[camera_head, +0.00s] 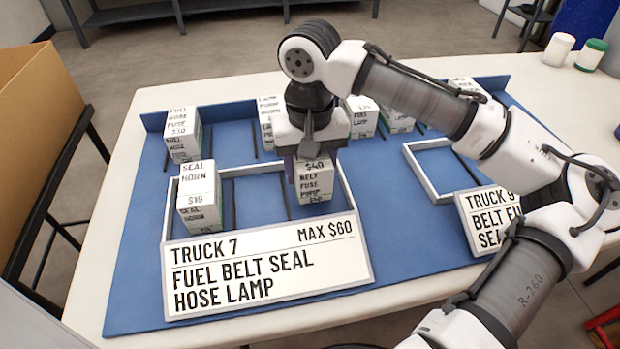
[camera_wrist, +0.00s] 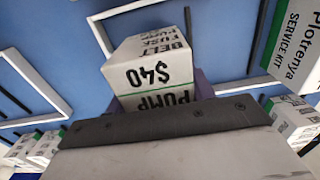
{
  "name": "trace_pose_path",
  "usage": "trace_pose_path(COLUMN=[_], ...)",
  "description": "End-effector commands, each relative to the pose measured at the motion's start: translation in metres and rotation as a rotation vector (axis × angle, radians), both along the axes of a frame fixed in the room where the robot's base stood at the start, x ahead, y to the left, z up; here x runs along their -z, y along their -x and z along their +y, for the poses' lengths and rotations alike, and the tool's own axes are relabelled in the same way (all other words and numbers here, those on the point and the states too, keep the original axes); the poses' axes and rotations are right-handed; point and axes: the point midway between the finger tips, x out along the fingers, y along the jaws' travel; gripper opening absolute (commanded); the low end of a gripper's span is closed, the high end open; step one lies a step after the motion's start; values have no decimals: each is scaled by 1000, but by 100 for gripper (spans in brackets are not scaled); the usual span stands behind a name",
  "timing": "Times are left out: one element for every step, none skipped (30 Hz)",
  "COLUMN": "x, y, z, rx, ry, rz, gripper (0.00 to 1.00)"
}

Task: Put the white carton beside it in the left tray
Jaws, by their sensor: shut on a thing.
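My gripper (camera_head: 312,160) is over the right part of the left tray (camera_head: 347,190), shut on a white carton (camera_head: 315,185) marked $40 with BELT, FUSE and PUMP. In the wrist view the same carton (camera_wrist: 155,75) sits between the purple fingers, which it mostly hides. I cannot tell whether its base touches the tray floor. Another white carton (camera_head: 198,198), marked SEAL HORN $16, stands at the left side of the left tray. The tray's sign (camera_head: 265,268) reads TRUCK 7, MAX $60, FUEL BELT SEAL HOSE LAMP.
Several cartons stand along the back of the blue mat, including a FUEL HORN FUSE $30 carton (camera_head: 182,130). A second tray (camera_head: 420,172) with a TRUCK 9 sign (camera_head: 488,215) lies to the right, partly behind my arm. Two jars (camera_head: 558,50) stand at the far right.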

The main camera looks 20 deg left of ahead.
Motion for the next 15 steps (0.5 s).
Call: trace_pose_path(x=[10,15,21,25,27,29,30,29,29,29,29,29,29,29,31], y=[0,0,0,0,0,0,0,0,0,0,0,0,0,0,0], z=[-1,-1,-1,-1,-1,-1,0,0,0,0,0,0,0,0,0], rx=[0,1,1,1,1,1,1,1,1,1,1,1,1,1,1], ry=[1,1,1,1,1,1,1,0,0,0,0,0,0,0,0], rz=[0,0,2,2,0,-1,-1,-1,-1,-1,-1,-1,0,0,0], gripper=[21,21,21,21,21,21,21,21,21,21,21,21,21,21,21])
